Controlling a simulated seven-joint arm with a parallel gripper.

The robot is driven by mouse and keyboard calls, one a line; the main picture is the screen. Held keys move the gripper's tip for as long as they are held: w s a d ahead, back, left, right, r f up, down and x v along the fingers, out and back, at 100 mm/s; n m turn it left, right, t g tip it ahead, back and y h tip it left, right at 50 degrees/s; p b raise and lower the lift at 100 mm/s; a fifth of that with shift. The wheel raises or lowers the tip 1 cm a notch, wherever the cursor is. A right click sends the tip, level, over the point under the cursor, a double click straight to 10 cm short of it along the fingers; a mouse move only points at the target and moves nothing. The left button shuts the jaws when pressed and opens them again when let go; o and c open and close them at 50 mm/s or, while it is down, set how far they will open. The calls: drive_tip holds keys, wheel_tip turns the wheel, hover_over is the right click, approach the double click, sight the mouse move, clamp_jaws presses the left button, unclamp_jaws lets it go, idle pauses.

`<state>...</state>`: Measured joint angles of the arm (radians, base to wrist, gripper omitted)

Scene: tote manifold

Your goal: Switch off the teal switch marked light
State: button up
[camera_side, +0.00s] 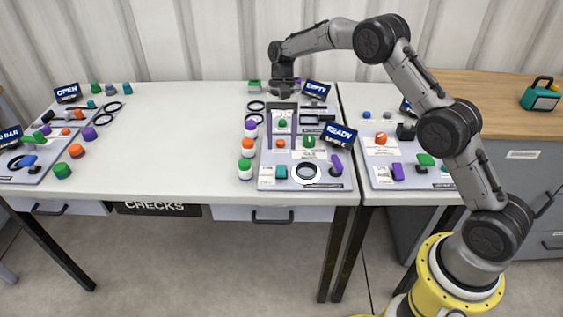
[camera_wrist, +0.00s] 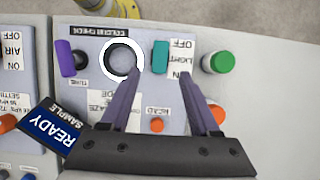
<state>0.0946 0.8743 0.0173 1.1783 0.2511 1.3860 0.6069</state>
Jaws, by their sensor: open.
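The teal switch (camera_wrist: 160,57) is a small upright block on a light grey panel (camera_wrist: 105,88). It sits beside a label (camera_wrist: 181,58) that reads OFF, LIGHT, ON, upside down in the wrist view. In the side view the teal switch (camera_side: 281,172) is at the panel's front left. My gripper (camera_wrist: 160,74) is open and empty, with its two grey-purple fingers pointing toward the switch's side of the panel. In the side view my gripper (camera_side: 282,146) hangs over the panel, behind the switch. Whether the fingertips touch anything is unclear.
A white-ringed dial (camera_wrist: 121,58) and a purple lever (camera_wrist: 66,58) are beside the switch. A green-capped bottle (camera_wrist: 219,62) stands just off the panel. Another panel (camera_side: 411,172) lies to the right.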

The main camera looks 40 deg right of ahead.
sight(281, 169)
drive_tip(key=x, duration=0.6)
drive_tip(key=shift+s+a+f, duration=0.1)
drive_tip(key=shift+f, duration=0.25)
clamp_jaws()
